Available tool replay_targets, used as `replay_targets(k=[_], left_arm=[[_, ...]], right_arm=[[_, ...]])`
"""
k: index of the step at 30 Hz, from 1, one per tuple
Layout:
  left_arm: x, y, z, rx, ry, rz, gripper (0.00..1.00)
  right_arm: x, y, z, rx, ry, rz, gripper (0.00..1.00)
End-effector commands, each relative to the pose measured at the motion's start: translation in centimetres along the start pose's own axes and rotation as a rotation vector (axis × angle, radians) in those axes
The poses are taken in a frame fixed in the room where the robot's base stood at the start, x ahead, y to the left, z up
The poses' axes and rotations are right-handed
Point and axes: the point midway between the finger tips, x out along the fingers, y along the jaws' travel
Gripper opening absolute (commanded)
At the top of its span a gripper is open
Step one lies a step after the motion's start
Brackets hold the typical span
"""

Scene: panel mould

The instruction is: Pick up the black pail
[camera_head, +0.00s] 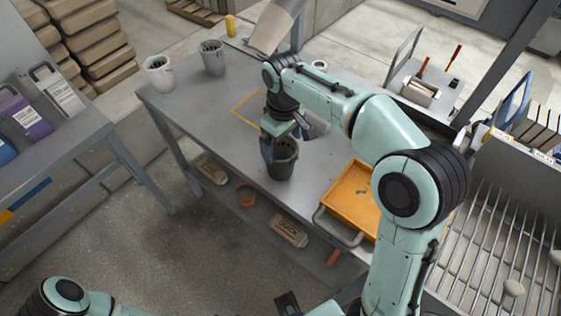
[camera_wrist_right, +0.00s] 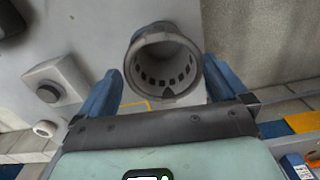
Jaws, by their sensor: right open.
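The black pail (camera_head: 283,160) stands upright at the front edge of the grey workbench in the head view, its top partly covered by my right gripper (camera_head: 280,143). In the right wrist view a dark grey round pail (camera_wrist_right: 162,60) with slots inside its rim lies between the two blue fingers of my right gripper (camera_wrist_right: 163,92). The fingers are open, one on each side of the rim, with visible gaps. Part of my left arm shows at the lower left of the head view; its fingers cannot be made out.
The grey workbench (camera_head: 185,105) carries two pails, a white one (camera_head: 159,72) and a grey one (camera_head: 213,57), at its far left. An orange tray (camera_head: 352,196) lies right of the black pail. A yellow outline (camera_head: 240,110) marks bare bench. Bricks (camera_head: 290,230) lie on the lower shelf.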

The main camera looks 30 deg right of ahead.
Motion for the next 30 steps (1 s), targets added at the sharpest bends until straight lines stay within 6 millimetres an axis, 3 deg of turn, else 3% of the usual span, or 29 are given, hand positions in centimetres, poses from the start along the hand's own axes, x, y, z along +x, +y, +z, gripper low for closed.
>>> replay_targets(k=[5, 13, 22, 23, 26, 27, 30], left_arm=[[0.2, -0.1, 0.0, 0.0, -0.001, 0.0, 0.43], [0.8, -0.3, 0.1, -0.001, -0.003, -0.001, 0.43], [0.8, -0.3, 0.1, -0.001, -0.003, -0.001, 0.43], [0.8, -0.3, 0.1, -0.001, -0.003, -0.001, 0.43], [0.8, -0.3, 0.1, 0.0, -0.003, -0.001, 0.43], [0.8, -0.3, 0.1, -0.001, -0.003, -0.001, 0.43], [0.8, -0.3, 0.1, -0.001, -0.003, -0.001, 0.43]], right_arm=[[1.3, -0.1, -0.1, 0.0, -0.002, 0.0, 1.0], [5.1, -0.4, -0.4, 0.0, -0.001, -0.001, 1.0], [5.5, -0.4, -0.4, 0.001, 0.002, -0.001, 1.0], [5.5, -0.4, -0.4, 0.001, 0.002, -0.001, 0.94], [5.5, -0.4, -0.4, 0.001, 0.002, -0.001, 0.61], [5.5, -0.4, -0.4, 0.001, 0.002, -0.001, 0.56], [5.5, -0.4, -0.4, 0.001, 0.002, -0.001, 0.56]])
